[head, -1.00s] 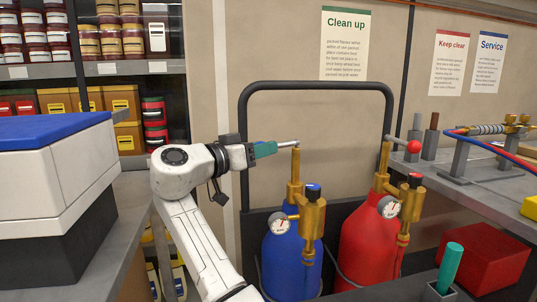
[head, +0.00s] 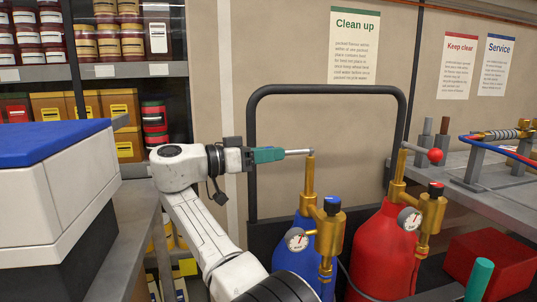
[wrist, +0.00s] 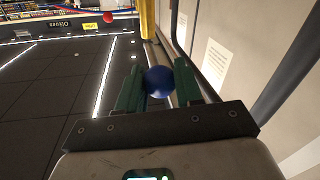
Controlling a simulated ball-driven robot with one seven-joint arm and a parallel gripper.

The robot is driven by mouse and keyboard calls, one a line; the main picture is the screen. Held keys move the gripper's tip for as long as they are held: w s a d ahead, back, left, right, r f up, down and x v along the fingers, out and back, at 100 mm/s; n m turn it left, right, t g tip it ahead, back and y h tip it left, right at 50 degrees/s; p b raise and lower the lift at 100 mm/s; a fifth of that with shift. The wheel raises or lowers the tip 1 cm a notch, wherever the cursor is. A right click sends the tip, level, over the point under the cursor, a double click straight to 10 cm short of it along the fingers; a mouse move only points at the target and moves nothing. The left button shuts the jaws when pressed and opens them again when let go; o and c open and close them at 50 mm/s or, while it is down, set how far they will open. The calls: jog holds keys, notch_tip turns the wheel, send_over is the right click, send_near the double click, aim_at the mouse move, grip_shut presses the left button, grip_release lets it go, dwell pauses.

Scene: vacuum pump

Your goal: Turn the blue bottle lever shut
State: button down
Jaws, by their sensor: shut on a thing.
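The blue bottle (head: 300,260) stands in a black-framed cart, with a brass valve and neck on top. Its grey lever (head: 299,152) runs left from the top of the brass stem (head: 309,180), roughly level. My gripper (head: 270,154) is shut on the lever's outer end. In the head view its teal fingers hide the lever's blue knob. In the wrist view the blue knob (wrist: 158,82) sits between the two dark green fingers, and the brass stem (wrist: 148,18) is beyond it.
The red bottle (head: 378,250) stands to the right; its lever points right to a red ball (head: 435,156). The cart's black handle frame (head: 325,88) arches behind. A blue-topped white box (head: 70,180) is at left, and a grey bench (head: 500,190) at right.

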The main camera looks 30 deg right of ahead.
jog(key=c, duration=0.8)
grip_release()
jog(key=shift+d, duration=0.1)
jog(key=shift+o, duration=0.2)
jog(key=w+a, duration=0.1)
jog(key=a, duration=0.6)
jog(key=shift+a, duration=0.25)
jog(key=shift+w+f, duration=0.1)
